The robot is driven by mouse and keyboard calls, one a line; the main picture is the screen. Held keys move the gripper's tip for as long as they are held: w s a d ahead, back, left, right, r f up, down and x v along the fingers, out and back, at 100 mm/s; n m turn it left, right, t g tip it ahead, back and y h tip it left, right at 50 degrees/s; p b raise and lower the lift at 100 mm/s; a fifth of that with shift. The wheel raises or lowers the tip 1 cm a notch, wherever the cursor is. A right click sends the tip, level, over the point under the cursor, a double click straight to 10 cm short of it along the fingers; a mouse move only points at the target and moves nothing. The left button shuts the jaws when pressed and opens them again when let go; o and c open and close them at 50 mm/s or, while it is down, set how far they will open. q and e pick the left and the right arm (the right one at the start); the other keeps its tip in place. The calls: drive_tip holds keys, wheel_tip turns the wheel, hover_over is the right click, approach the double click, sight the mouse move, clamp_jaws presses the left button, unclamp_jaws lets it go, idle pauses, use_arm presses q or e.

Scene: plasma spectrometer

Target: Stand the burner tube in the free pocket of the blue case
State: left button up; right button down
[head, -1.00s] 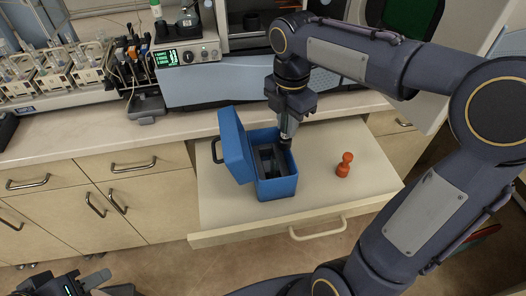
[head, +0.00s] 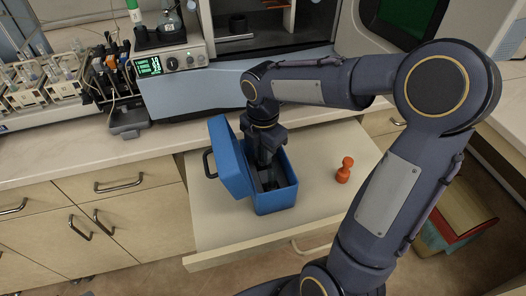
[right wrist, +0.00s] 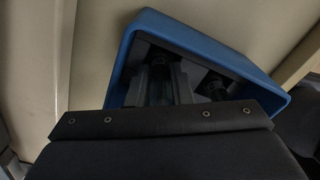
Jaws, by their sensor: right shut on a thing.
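The blue case (head: 275,203) stands open in the pulled-out drawer, its lid swung up on the left. It also shows in the right wrist view (right wrist: 200,35), with a dark interior. My right gripper (head: 266,172) points down into the case, shut on the burner tube. In the right wrist view a glassy piece, seemingly the burner tube (right wrist: 160,78), shows between the fingers. Another glassy round item (right wrist: 215,88) sits in the dark insert to its right. The tube's lower end and the pocket below it are hidden. My left gripper is not in view.
An orange-red knobbed object (head: 345,170) stands on the drawer (head: 215,225) right of the case. The instrument (head: 225,95) stands on the counter behind. Racks of glassware (head: 40,80) are at the far left. The drawer has free room around the orange-red object.

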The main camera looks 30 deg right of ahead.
drive_tip(key=shift+f, duration=0.2)
drive_tip(key=c, duration=1.6)
unclamp_jaws()
drive_tip(key=shift+r, duration=0.1)
